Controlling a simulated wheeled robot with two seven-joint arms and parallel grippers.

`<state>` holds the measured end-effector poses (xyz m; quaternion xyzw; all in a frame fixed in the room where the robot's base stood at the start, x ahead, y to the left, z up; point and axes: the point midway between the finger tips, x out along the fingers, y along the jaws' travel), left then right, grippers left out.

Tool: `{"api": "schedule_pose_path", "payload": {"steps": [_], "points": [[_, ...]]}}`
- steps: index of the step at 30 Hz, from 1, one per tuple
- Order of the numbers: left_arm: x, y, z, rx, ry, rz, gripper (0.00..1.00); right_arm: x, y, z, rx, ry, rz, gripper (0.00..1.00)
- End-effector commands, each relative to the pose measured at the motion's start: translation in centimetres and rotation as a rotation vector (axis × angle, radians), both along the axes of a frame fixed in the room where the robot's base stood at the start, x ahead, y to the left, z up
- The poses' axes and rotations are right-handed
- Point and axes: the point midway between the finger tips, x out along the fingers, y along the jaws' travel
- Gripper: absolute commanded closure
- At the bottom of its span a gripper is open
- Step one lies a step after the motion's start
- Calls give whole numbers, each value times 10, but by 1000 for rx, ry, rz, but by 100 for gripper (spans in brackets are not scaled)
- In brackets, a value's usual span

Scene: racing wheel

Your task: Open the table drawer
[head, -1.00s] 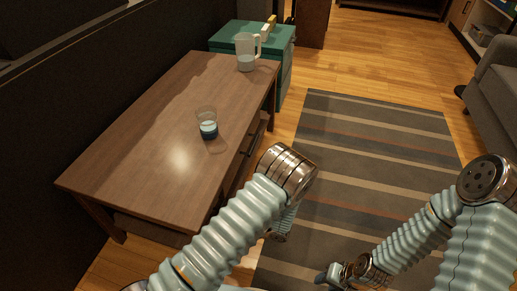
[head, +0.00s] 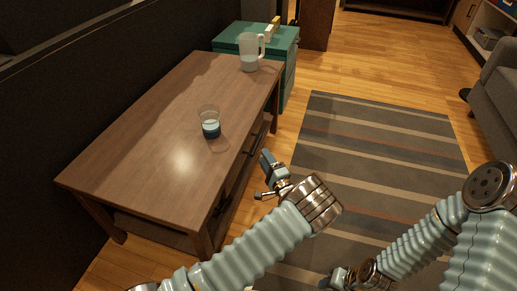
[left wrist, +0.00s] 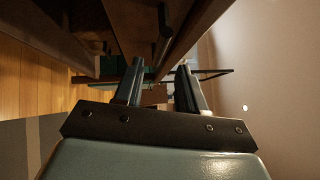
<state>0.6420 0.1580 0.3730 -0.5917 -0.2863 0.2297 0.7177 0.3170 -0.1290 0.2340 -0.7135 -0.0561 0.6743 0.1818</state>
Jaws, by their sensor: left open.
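The brown wooden table (head: 150,125) stands at the left, with its drawer front (head: 236,172) along its right side, under the top. Dark bar handles show on that side, one (head: 251,144) toward the far end and one (head: 219,204) nearer. My left gripper (head: 262,177) is open and empty, just right of the drawer side, with its fingers pointing at the table. In the left wrist view its fingers (left wrist: 160,84) are apart, and a dark bar handle (left wrist: 164,32) shows beyond them, not between them. My right gripper (head: 336,279) is low at the bottom, small and partly cut off.
A green cabinet (head: 285,50) adjoins the far end. A striped rug (head: 370,150) lies clear to the right; a grey sofa (head: 495,95) stands beyond it.

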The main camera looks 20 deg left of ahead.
Motion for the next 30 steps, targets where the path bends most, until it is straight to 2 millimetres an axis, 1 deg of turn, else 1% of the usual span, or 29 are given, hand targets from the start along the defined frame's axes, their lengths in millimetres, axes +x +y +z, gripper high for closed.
{"api": "schedule_pose_path", "payload": {"steps": [1,3,9,13,20,23,28,30], "points": [[8,8,1,-1,-1,3,60,0,0,0,0,0,0,57],[18,17,3,-1,-1,3,60,0,0,-1,0,0,0,57],[36,34,6,-1,0,2,60,0,0,-1,0,0,0,57],[40,37,7,0,1,1,60,0,0,-1,0,1,0,57],[41,38,7,0,1,0,60,0,0,-1,0,1,0,57],[40,38,7,0,1,1,74,0,0,-1,0,1,0,57],[40,38,7,0,1,1,100,0,0,-1,0,1,0,57],[40,38,7,0,1,1,100,0,0,-1,0,1,0,57]]}}
